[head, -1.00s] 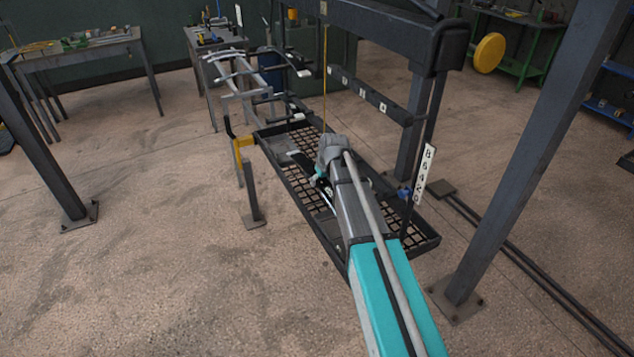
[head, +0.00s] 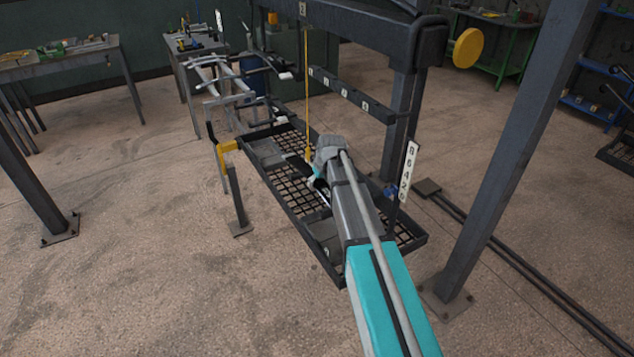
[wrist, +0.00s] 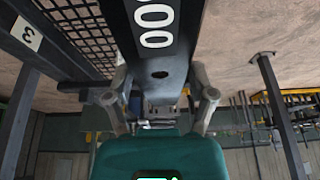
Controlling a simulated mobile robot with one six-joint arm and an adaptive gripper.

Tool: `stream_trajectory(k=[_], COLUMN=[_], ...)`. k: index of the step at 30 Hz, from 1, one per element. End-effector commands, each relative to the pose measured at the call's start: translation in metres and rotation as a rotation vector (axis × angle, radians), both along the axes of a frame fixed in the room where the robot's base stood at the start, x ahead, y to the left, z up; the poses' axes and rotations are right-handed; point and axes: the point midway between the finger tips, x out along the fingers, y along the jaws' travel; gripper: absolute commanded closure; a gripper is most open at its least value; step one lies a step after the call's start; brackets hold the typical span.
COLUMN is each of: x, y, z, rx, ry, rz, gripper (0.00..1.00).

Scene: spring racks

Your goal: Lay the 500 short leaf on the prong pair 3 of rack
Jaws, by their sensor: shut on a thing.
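My gripper (wrist: 160,98) is shut on a dark leaf (wrist: 160,55) in the wrist view. The leaf has a round hole and white digits, of which "00" shows; its far end is cut off by the frame. A white tag with a 3 (wrist: 27,34) shows at the upper left, on a dark part beside a mesh; the leaf is to its right. In the head view my gripper (head: 315,177) is above the mesh tray, largely hidden by my arm. The rack's dark bar with small white tags (head: 350,94) is behind it; the prongs cannot be told clearly.
The black mesh tray (head: 268,182) lies below my arm. A yellow-topped post (head: 229,147) stands at its left, and a grey upright (head: 510,140) on the right. A numbered strip (head: 410,170) hangs close right of my arm.

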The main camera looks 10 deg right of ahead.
Motion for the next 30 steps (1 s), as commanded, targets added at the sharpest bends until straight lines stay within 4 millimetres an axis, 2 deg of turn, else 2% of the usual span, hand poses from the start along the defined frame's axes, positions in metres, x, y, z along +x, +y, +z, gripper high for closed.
stream_trajectory(k=[9, 23, 24, 28, 30], x=[0.0002, 0.0002, 0.0002, 0.0001, 0.0], y=[0.0, 0.0, 0.0, 0.0, 0.0], z=[-0.0129, -0.014, -0.014, -0.014, -0.0141], rx=[0.001, 0.001, 0.001, 0.001, 0.001], ry=[-0.002, -0.002, -0.002, -0.001, -0.001], rz=[-0.001, -0.001, -0.001, -0.001, -0.001], gripper=[0.86, 0.86, 0.25, 0.01, 0.0])
